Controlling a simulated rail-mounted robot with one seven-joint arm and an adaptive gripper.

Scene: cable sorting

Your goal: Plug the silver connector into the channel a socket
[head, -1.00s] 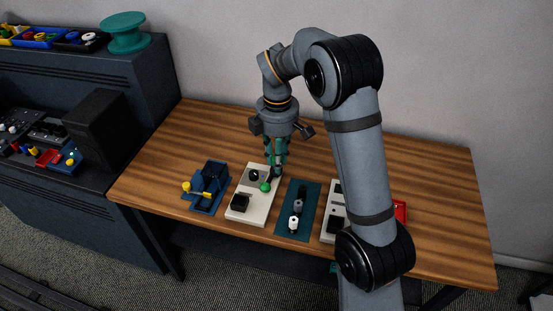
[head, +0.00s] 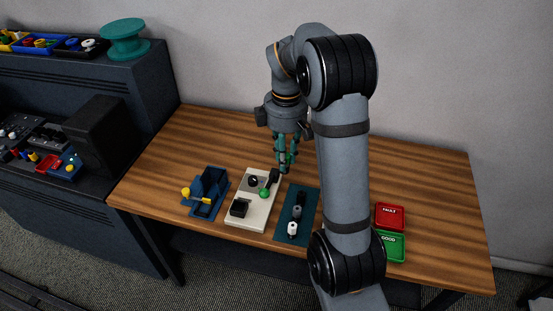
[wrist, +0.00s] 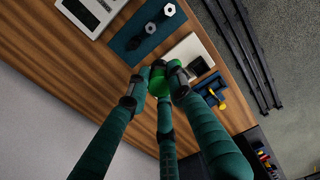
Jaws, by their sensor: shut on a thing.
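My gripper (head: 284,170) is above the table, near the far right corner of a white panel. In the wrist view its fingers (wrist: 158,84) close around a green rounded thing (wrist: 158,75), whose full shape is hidden by them. A grey connector (head: 297,211), which looks like the silver one, stands on the teal board (head: 283,237), behind a white connector (head: 292,229). I cannot tell which part is the channel a socket.
A blue fixture (head: 209,190) with a yellow part (head: 186,192) is left of the panel. A red FAULT tray (head: 390,217) and green GOOD tray (head: 391,246) are at right. My arm hides the middle right; a second white panel (wrist: 88,15) shows in the wrist view. The back table is clear.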

